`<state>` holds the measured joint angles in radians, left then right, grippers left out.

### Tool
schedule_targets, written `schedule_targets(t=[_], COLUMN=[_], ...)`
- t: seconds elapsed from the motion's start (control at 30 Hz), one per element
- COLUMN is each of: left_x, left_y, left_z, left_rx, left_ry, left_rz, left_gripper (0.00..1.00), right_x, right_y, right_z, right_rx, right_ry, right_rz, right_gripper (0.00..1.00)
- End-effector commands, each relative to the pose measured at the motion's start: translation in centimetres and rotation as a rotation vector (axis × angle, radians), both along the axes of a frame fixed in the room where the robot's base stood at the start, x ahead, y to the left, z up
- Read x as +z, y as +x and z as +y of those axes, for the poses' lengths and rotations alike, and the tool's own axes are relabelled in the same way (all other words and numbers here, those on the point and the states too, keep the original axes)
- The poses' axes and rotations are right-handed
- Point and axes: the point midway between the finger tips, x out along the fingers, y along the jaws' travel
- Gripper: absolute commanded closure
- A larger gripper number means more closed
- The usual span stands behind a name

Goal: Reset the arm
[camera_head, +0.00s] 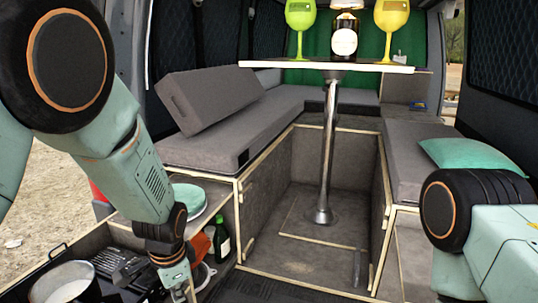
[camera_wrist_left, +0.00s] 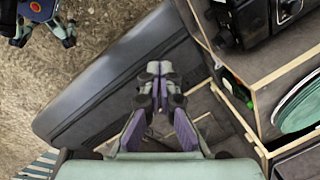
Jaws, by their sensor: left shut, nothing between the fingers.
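My left arm reaches down from the left in the head view, and its gripper (camera_head: 180,290) is at the bottom edge, beside the open drawer with the pot. In the left wrist view the same gripper (camera_wrist_left: 158,70) has its fingertips together with nothing between them. A dark grey panel lies beyond the fingers there. Part of my right arm shows at the right of the head view, but its gripper is out of the picture.
A pot (camera_head: 65,284) and dark utensils (camera_head: 118,262) are in the drawer at lower left. A green bottle (camera_head: 221,240) stands right of my left gripper. A table (camera_head: 270,64) on a metal post (camera_head: 328,150) carries two glasses and a bottle. Grey benches (camera_head: 215,140) flank it.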

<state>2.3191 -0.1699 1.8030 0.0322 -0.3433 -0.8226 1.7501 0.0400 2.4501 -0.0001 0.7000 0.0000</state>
Motion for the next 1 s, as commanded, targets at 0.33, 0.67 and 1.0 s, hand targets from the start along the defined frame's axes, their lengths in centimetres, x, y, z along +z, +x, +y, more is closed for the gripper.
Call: schedule_targets(t=[0.33, 0.67, 1.0], left_x=[-10.1, -24.3, -30.9], left_y=[-5.1, -21.4, -32.6], left_z=[1.6, 2.9, 3.2], left_rx=[0.453, 0.883, 0.965], left_ry=[-0.154, -0.257, -0.172], left_rz=[-0.178, -0.093, 0.118], left_gripper=[1.0, 1.0, 1.0], right_x=[-3.4, -10.0, -13.9], right_y=[0.0, 0.0, 0.0], right_z=[0.0, 0.0, 0.0], right_rx=[0.0, 0.0, 0.0], right_ry=[0.0, 0.0, 0.0], right_rz=[0.0, 0.0, 0.0], right_gripper=[0.6, 0.6, 0.6])
